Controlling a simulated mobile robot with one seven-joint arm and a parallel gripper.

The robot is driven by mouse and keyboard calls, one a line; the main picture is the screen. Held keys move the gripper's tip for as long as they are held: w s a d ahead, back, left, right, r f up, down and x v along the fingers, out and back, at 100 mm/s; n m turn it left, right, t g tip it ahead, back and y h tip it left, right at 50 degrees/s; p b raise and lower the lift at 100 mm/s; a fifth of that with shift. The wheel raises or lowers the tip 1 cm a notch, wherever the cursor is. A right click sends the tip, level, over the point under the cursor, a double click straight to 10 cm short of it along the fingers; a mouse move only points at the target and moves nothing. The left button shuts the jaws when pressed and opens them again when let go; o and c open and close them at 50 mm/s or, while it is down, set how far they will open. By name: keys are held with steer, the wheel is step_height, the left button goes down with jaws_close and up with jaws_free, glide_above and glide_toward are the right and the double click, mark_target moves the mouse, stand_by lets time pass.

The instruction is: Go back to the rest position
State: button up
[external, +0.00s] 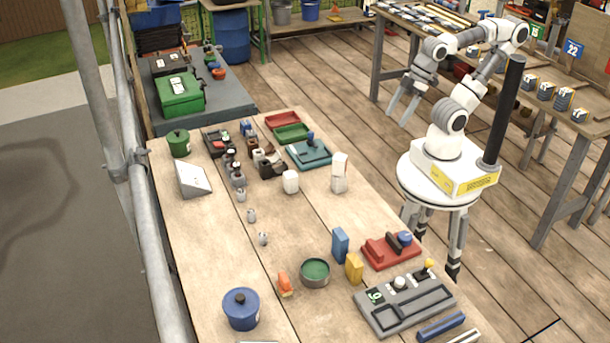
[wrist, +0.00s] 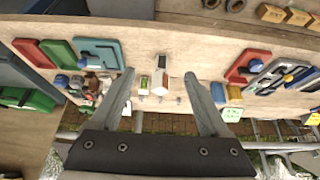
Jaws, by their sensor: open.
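My gripper (external: 404,104) hangs open and empty in the air at the right of the long wooden table, with its fingers pointing down. My arm is folded above its round white base beside the table. In the wrist view the two grey fingers of my gripper (wrist: 172,95) are spread wide, with nothing between them. No object is touching the fingers.
The wooden table (external: 215,262) carries a teal tray (external: 309,153), white blocks (external: 339,178), a red tray (external: 390,251), a grey panel (external: 405,298) and a blue pot (external: 241,308). A scaffold pole (external: 150,240) runs along its left. Another bench (external: 560,115) stands behind my arm.

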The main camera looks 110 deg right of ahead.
step_height(320, 180, up, 12)
steer(key=p, duration=1.1)
steer(key=shift+f, duration=0.25)
